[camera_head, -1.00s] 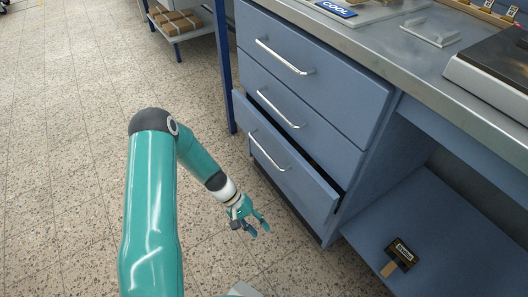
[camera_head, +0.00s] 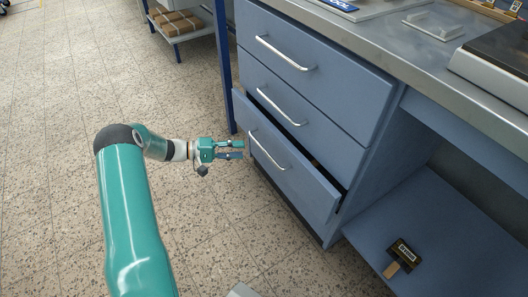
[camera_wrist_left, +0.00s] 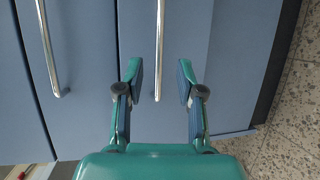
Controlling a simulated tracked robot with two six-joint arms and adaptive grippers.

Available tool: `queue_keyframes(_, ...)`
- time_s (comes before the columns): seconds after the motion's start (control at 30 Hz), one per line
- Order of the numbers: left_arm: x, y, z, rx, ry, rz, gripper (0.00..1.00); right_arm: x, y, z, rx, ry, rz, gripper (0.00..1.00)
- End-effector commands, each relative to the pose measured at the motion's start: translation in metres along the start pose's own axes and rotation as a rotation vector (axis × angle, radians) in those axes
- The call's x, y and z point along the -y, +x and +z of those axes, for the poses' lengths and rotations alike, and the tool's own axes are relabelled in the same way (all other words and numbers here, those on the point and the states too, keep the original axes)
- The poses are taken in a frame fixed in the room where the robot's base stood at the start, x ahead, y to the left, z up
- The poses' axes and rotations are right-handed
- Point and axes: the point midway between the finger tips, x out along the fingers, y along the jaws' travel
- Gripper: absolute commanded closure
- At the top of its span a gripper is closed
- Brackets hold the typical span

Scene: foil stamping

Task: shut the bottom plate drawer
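The bottom plate drawer (camera_head: 301,178) of the blue cabinet stands partly pulled out, with a dark gap along its top edge. Its silver bar handle (camera_head: 267,152) runs across the front. My left gripper (camera_head: 242,149) is open and empty, pointing at the left part of the drawer front. In the left wrist view, the two fingertips (camera_wrist_left: 159,80) stand apart, one on each side of the handle (camera_wrist_left: 160,45) as seen from there. I cannot tell whether they touch anything. My right gripper is out of view.
The middle drawer (camera_head: 325,118) and top drawer (camera_head: 330,62) look closed above it. A blue table leg (camera_head: 226,70) stands behind the cabinet's left side. A lower shelf (camera_head: 440,235) with a dark brush-like tool (camera_head: 402,252) is at right. The speckled floor at left is clear.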

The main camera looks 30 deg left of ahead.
Motion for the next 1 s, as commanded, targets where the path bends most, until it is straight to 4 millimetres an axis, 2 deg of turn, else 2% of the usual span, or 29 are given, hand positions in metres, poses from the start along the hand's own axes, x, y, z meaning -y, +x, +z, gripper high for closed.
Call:
queue_keyframes(0.03,0.002,0.013,0.001,0.005,0.0,0.0,0.63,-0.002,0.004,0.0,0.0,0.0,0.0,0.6)
queue_keyframes(0.2,0.003,0.049,0.001,0.004,-0.001,0.0,0.63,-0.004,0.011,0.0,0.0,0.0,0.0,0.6)
queue_keyframes(0.4,0.002,0.079,0.001,0.002,0.0,-0.001,0.63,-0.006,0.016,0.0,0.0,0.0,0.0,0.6)
queue_keyframes(0.6,0.001,0.091,0.0,0.0,-0.001,-0.002,0.63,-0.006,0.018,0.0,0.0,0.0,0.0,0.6)
queue_keyframes(0.87,0.001,0.092,0.0,0.0,-0.002,-0.002,0.63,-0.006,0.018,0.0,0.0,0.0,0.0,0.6)
queue_keyframes(0.9,0.001,0.092,0.0,0.0,-0.002,-0.002,0.64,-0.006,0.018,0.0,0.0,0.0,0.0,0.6)
queue_keyframes(1.0,0.001,0.092,0.0,0.0,-0.002,-0.002,0.81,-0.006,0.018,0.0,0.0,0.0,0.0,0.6)
